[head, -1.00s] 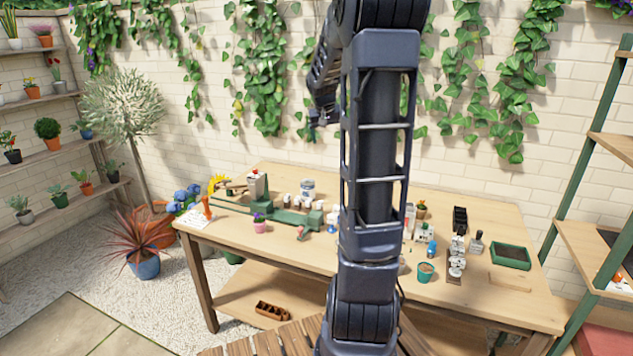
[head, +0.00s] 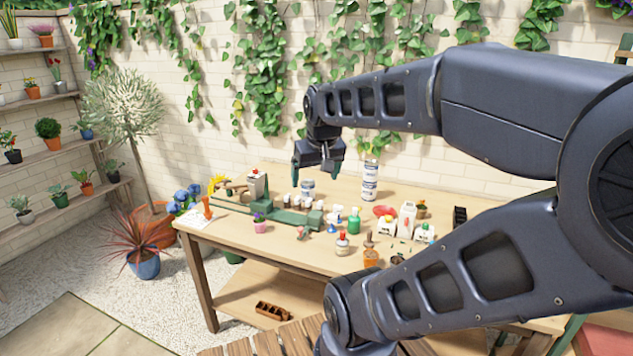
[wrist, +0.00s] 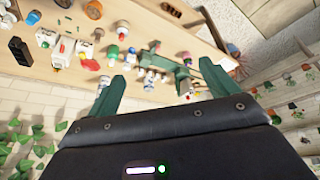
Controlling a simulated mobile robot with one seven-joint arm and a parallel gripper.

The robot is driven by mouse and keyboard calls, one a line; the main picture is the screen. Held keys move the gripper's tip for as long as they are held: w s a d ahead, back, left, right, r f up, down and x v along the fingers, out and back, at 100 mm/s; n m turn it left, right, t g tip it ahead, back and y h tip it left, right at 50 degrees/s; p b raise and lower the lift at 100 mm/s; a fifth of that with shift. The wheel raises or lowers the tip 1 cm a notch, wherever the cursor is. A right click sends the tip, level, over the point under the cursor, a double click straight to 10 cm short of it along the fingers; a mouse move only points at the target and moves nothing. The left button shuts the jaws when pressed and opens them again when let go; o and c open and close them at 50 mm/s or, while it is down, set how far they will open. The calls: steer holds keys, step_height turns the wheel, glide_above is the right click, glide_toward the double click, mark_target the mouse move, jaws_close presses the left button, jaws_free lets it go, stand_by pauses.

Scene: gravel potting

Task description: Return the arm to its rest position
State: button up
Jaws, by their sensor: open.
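My gripper (head: 317,172) is open and empty. In the head view it hangs above the back of the potting table (head: 285,252), fingers pointing down, clear of the things below. In the wrist view its two green fingers (wrist: 117,92) stand apart with nothing between them. My arm reaches in from the right of the head view and hides the right part of the table.
Bottles, pots and cartons crowd the table, among them a tall white can (head: 370,182), a green bottle (head: 354,222) and a white carton (head: 406,220). A brick wall (head: 480,180) with ivy stands behind. Plant shelves (head: 60,155) are at the left.

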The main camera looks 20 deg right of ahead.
steer(key=shift+s+a+f, duration=0.2)
steer(key=shift+s+f, duration=0.05)
steer(key=shift+s, duration=0.25)
steer(key=shift+s+a+f, duration=0.15)
steer(key=shift+s+f, duration=0.05)
steer(key=shift+s, duration=0.3)
